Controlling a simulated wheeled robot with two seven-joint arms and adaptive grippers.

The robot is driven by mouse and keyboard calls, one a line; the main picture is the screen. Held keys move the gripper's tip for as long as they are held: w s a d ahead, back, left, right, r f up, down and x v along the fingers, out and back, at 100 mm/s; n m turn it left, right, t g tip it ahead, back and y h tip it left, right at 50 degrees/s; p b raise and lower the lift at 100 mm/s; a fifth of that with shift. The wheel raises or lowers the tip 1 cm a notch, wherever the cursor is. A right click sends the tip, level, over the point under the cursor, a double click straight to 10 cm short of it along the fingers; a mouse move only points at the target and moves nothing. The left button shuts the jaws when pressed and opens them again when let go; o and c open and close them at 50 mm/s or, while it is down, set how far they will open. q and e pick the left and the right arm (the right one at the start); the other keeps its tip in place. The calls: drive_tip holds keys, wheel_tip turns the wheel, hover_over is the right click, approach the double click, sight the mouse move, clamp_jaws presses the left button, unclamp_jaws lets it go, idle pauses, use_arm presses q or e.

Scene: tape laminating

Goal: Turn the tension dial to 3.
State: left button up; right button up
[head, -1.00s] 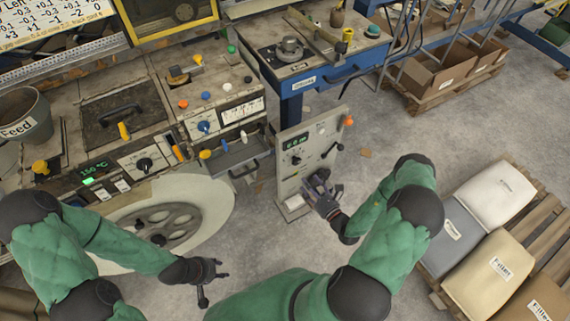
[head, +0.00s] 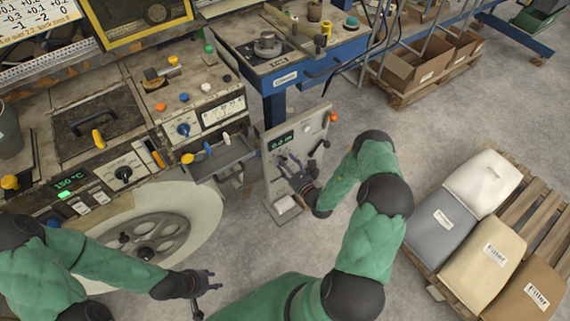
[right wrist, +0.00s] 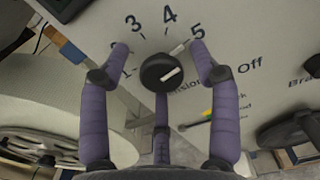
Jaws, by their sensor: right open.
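The tension dial (right wrist: 160,72) is a round black knob on a pale panel, seen in the right wrist view. Numbers up to 5 arc above it and "Off" stands to its right. A white mark on the knob points right and slightly up, toward the gap between 5 and Off. My right gripper (right wrist: 163,62) is open, with purple fingers on both sides of the knob and one below; I cannot tell if they touch. In the head view my right gripper (head: 289,165) is before the panel (head: 277,195), hiding the dial. My left gripper (head: 208,280) hangs empty at the bottom; its fingers look spread.
The panel has a display (head: 283,141), an orange-red button (head: 333,117) and a black lever (head: 319,149). A machine with a large wheel (head: 150,235) stands left. A blue table (head: 300,65) is behind. Filler sacks (head: 485,250) lie on a pallet at right. Floor between is clear.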

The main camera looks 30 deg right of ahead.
drive_tip(key=shift+w, duration=0.1)
drive_tip(key=c, duration=1.1)
drive_tip(key=shift+r, duration=0.1)
